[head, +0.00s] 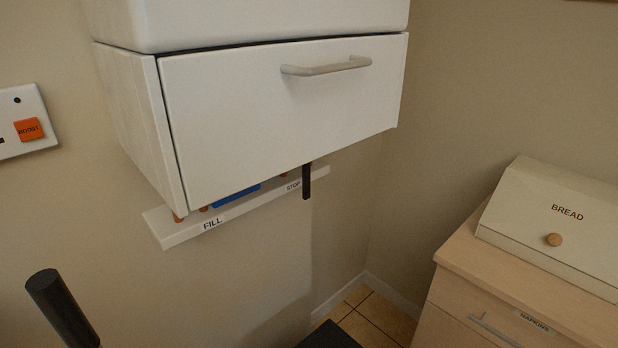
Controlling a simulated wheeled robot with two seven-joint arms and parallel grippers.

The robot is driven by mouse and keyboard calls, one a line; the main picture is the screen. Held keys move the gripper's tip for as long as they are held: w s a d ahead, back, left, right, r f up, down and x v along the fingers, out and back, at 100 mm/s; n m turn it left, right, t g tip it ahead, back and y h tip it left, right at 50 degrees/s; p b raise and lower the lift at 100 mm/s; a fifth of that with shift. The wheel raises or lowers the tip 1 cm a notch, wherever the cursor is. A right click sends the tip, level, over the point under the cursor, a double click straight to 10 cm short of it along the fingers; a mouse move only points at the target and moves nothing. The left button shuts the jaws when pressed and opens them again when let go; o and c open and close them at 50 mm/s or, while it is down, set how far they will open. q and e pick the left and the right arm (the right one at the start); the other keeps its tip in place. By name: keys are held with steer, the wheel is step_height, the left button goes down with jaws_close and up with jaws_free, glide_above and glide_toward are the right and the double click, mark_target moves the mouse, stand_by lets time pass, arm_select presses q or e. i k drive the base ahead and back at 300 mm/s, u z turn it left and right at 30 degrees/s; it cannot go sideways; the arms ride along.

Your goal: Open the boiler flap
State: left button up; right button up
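The boiler (260,18) is a white unit on the wall at the top of the head view. Its flap (270,120) is a plain white front panel below the rounded upper casing. The flap looks shut or nearly so, with a thin dark gap along its top edge. A light grey bar handle (328,68) sits near the flap's top edge, right of centre. Neither of my grippers can be made out in the view, and nothing is touching the handle. What lies behind the flap is hidden.
A white strip (180,232) labelled FILL and STOP, with a black lever (306,182), runs under the boiler. A switch plate (20,122) is at left. A wooden cabinet (465,262) bearing a bread bin (535,215) stands at right. The space before the flap looks clear.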

mark_target(241, 118)
steer(key=u, duration=1.45)
steer(key=k, duration=0.65)
steer(key=z, duration=1.1)
